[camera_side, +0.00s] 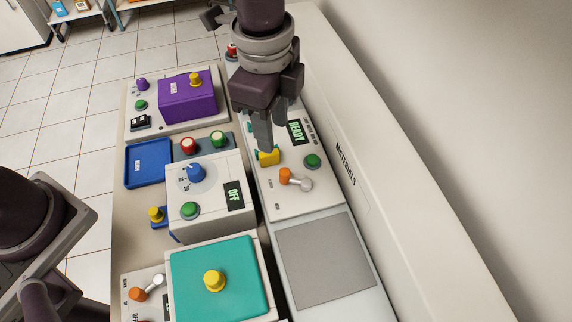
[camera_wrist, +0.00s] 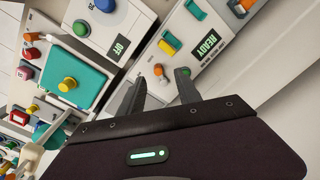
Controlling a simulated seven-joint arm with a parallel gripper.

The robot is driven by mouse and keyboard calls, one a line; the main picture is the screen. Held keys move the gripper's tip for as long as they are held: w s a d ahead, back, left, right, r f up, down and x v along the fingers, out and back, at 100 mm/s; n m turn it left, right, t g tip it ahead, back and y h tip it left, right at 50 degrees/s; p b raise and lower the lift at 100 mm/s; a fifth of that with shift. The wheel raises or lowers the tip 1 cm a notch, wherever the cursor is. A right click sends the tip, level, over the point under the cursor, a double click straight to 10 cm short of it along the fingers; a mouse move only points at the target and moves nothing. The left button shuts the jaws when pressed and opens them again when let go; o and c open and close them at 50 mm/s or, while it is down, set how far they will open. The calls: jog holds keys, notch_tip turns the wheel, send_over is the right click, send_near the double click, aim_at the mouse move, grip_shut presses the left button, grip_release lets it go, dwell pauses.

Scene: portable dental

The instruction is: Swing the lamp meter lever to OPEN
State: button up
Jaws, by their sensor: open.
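A lever with an orange knob (camera_side: 286,175) stands on a pale panel (camera_side: 300,207) with a READY display (camera_side: 296,132). Its arm joins a grey pivot on the right. The lever's orange knob also shows in the wrist view (camera_wrist: 158,69), between the fingers. The small labels are too small to read, so I cannot confirm this is the lamp meter. My gripper (camera_side: 264,148) points down, open and empty. In the side view its fingertips overlap a yellow part (camera_side: 268,158), up the panel from the lever. It also shows in the wrist view (camera_wrist: 161,75).
A green button (camera_side: 313,160) sits right of the lever. A white box with a blue knob (camera_side: 195,172) and OFF display stands left. Another orange-knobbed lever (camera_side: 140,294) is at lower left. A flat grey plate (camera_side: 325,258) lies below the panel; a white wall borders the right.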

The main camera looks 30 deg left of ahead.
aim_at(286, 171)
jog(key=shift+m, duration=0.7)
jog(key=d+f, duration=0.2)
jog(key=f, duration=0.1)
jog(key=shift+s+d+f, duration=0.1)
jog(key=shift+d+f, duration=0.15)
jog(key=shift+f, duration=0.05)
notch_tip(286, 171, down, 7)
jog(key=shift+r, duration=0.2)
grip_shut()
